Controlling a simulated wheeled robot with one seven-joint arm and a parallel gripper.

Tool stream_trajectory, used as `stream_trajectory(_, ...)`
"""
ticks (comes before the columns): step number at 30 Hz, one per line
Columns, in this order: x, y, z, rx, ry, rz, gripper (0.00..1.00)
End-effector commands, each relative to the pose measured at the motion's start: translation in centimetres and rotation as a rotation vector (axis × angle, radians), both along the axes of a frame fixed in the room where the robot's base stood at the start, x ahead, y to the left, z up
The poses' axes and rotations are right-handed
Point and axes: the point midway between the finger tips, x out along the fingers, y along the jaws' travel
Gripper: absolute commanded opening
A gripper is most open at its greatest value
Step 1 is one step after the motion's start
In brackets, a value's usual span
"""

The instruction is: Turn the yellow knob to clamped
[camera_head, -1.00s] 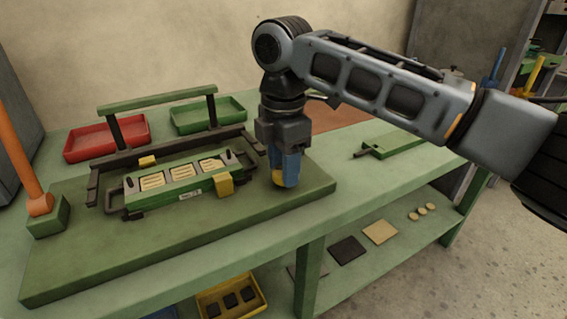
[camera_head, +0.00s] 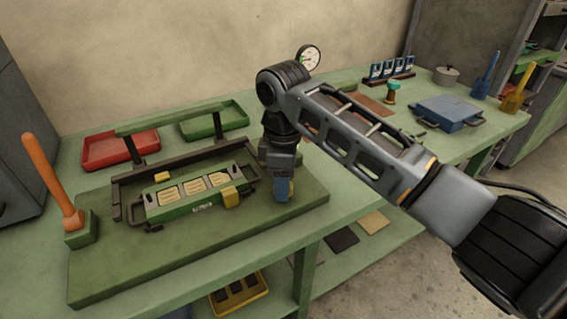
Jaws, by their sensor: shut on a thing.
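My gripper (camera_head: 282,188) points straight down at the right end of the green base board (camera_head: 120,270). Its blue fingers are shut on a yellow piece, the yellow knob (camera_head: 291,187), of which only a sliver shows between them. The rest of the knob and its marking are hidden by the fingers. To the left, the green clamp fixture (camera_head: 170,213) holds a plate with several pale pads.
An orange lever (camera_head: 46,170) stands at the board's left. Red (camera_head: 120,150) and green (camera_head: 214,120) trays lie behind the dark frame. A gauge (camera_head: 309,58), a blue box (camera_head: 449,112) and a green-topped knob (camera_head: 393,88) are farther right. A yellow bin (camera_head: 239,296) is below.

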Motion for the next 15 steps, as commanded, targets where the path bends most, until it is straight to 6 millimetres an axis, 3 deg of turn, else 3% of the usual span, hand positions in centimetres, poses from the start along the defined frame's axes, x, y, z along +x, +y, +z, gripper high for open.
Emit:
stream_trajectory(1, -0.19, 0.09, 0.67, 0.001, 0.006, -0.045, 0.14)
stream_trajectory(15, -0.15, 0.08, 0.55, -0.001, 0.004, -0.491, 0.14)
